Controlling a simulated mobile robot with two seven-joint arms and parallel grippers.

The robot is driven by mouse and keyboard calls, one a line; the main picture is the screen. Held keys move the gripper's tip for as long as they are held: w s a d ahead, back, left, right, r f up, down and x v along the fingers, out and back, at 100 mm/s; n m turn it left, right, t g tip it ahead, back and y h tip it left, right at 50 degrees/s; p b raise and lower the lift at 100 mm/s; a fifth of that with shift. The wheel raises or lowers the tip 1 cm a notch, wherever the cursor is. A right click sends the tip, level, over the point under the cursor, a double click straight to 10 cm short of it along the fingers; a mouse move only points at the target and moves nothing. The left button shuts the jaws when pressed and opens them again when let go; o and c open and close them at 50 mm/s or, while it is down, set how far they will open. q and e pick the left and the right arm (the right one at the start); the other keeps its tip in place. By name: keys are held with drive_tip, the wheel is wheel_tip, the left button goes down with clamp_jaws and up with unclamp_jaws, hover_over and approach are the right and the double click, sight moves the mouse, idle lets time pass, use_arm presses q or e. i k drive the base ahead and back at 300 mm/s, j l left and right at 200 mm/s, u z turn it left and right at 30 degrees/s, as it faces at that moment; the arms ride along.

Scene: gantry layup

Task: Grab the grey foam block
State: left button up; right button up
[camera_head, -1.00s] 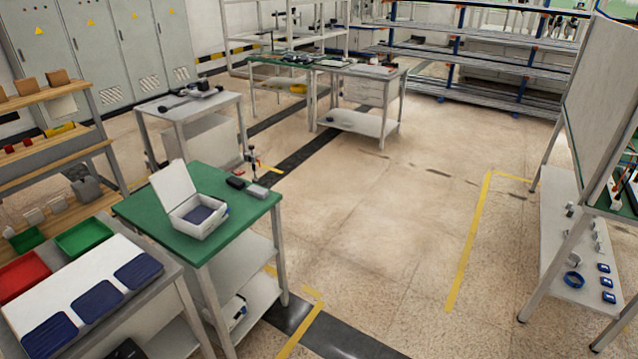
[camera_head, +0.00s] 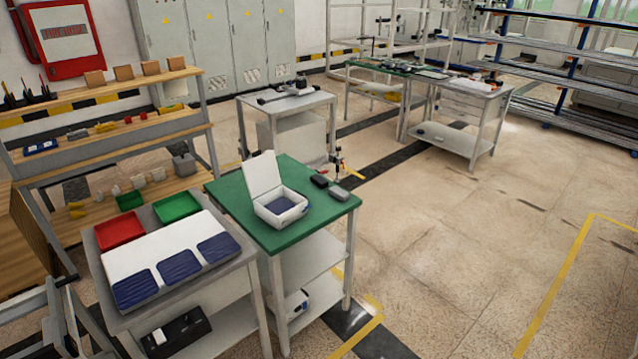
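A small grey block (camera_head: 339,194), which looks like the grey foam block, lies on the green-topped table (camera_head: 292,239) near its right edge. A black block (camera_head: 319,181) lies just behind and left of it. An open white box (camera_head: 279,204) with a raised lid and a dark blue inside stands left of them on the same table. Neither of my grippers is in view.
A grey table (camera_head: 232,284) with a white board, blue pads, a red tray (camera_head: 119,230) and a green tray (camera_head: 177,207) adjoins at left. Wooden shelves (camera_head: 110,136) stand behind. The floor right of the green table is clear.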

sight(338, 193)
drive_tip(key=i+l+u, duration=0.15)
drive_tip(key=u, duration=0.35)
drive_tip(key=i+l+u, duration=0.3)
drive_tip(key=u, duration=0.15)
drive_tip(key=i+l+u, duration=0.1)
drive_tip(key=l, duration=0.25)
drive_tip(key=i+l+u, duration=0.15)
drive_tip(key=i+l, duration=0.15)
drive_tip(key=i+l+u, duration=0.1)
drive_tip(key=l, duration=0.35)
drive_tip(key=i+l, duration=0.15)
drive_tip(key=l, duration=0.2)
drive_tip(key=i+l, duration=0.2)
drive_tip(key=l, duration=0.2)
drive_tip(key=i+l, duration=0.15)
drive_tip(key=l, duration=0.2)
drive_tip(key=i+l, duration=0.2)
drive_tip(key=l, duration=0.15)
drive_tip(key=i+l, duration=0.15)
drive_tip(key=l, duration=0.25)
drive_tip(key=i+u, duration=0.05)
